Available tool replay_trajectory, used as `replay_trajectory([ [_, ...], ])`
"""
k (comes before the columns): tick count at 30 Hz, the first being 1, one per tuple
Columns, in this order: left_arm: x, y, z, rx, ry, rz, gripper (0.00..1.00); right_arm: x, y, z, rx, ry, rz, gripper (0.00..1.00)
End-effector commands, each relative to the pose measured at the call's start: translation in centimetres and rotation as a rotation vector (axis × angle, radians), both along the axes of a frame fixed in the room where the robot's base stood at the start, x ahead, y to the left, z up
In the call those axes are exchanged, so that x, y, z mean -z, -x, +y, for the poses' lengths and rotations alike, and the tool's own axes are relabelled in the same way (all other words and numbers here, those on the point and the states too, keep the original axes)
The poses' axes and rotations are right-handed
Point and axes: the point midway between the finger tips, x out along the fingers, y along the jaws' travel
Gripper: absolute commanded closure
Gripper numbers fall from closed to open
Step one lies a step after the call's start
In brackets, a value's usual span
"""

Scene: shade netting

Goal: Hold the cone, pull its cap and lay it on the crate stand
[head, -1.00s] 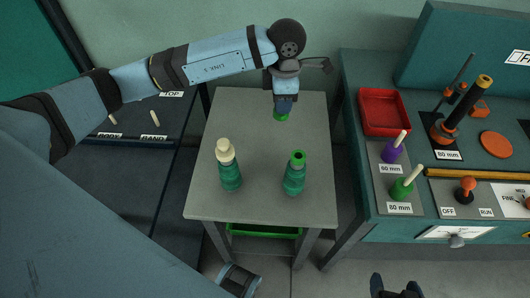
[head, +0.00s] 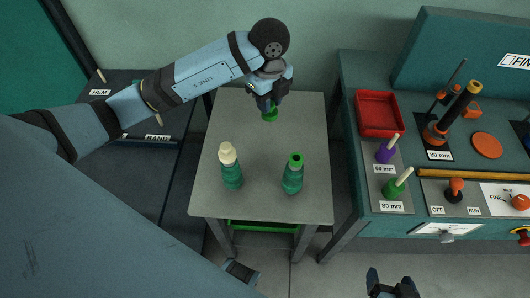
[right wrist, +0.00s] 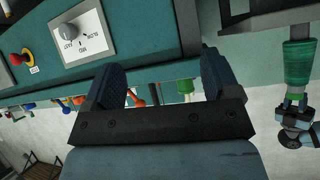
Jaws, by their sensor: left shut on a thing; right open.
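Two teal-green cones stand upright on the grey crate stand (head: 262,200). The left cone (head: 232,176) has a cream top. The right cone (head: 292,180) has a bright green top with a dark centre. My left gripper (head: 268,106) is shut on a small green piece, seemingly the cap (head: 269,114), over the back of the stand. Whether it touches the surface I cannot tell. My right gripper (head: 393,284) is open and empty, low in front of the stand; its fingers (right wrist: 158,78) also show in the right wrist view, with a teal cone (right wrist: 298,62) at that view's right.
A green crate (head: 262,226) sits under the stand's top. To the right is a teal bench with a red tray (head: 379,113), purple peg (head: 386,153), green peg (head: 394,188) and switches. A dark rack stands left. The stand's middle is clear.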

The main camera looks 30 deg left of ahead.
Motion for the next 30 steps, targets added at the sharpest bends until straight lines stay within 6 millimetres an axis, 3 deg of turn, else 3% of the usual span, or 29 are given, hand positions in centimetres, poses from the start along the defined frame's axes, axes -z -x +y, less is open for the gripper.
replay_trajectory([
  [6,-0.7,0.7,0.6,-0.37,-0.002,0.004,1.0,-0.6,-0.1,-0.1,0.006,-0.001,0.003,0.18],
  [14,0.2,0.9,0.8,-0.528,-0.005,0.006,1.0,0.0,0.1,-0.1,0.007,0.001,0.014,0.18],
  [30,13.3,0.9,0.8,-0.528,-0.005,0.007,1.0,-0.2,-0.1,0.0,-0.006,0.006,-0.01,0.18],
])
